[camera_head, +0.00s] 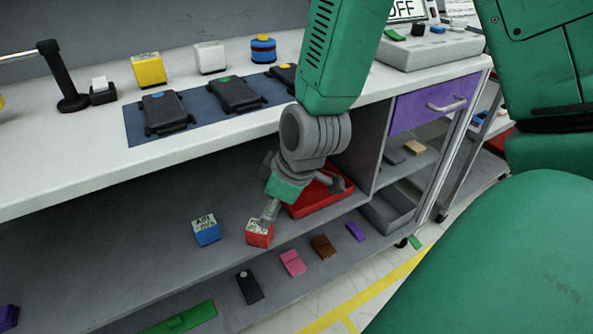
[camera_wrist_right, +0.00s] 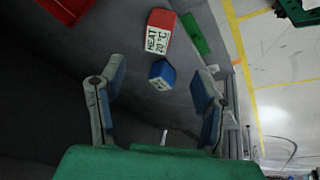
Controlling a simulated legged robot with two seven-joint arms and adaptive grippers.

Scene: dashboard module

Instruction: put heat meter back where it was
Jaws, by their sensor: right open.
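The heat meter, a small red block with a white label (camera_head: 259,235), stands on the grey lower shelf in the head view. It also shows in the right wrist view (camera_wrist_right: 156,38), beyond the fingertips, its label reading HEAT 20 °C. My right gripper (camera_head: 298,198) is inside the shelf space, and one finger partly covers the heat meter's top in the head view. In the right wrist view the gripper (camera_wrist_right: 157,78) is open with nothing held between its fingers. I cannot tell whether a finger touches the meter. My left gripper is not in view.
A blue labelled block (camera_head: 206,230) stands left of the heat meter. A red tray (camera_head: 318,198) lies behind my gripper. The worktop (camera_head: 90,160) overhangs the shelf. Pink (camera_head: 292,262), brown and black pieces lie lower down. The shelf left of the blue block is bare.

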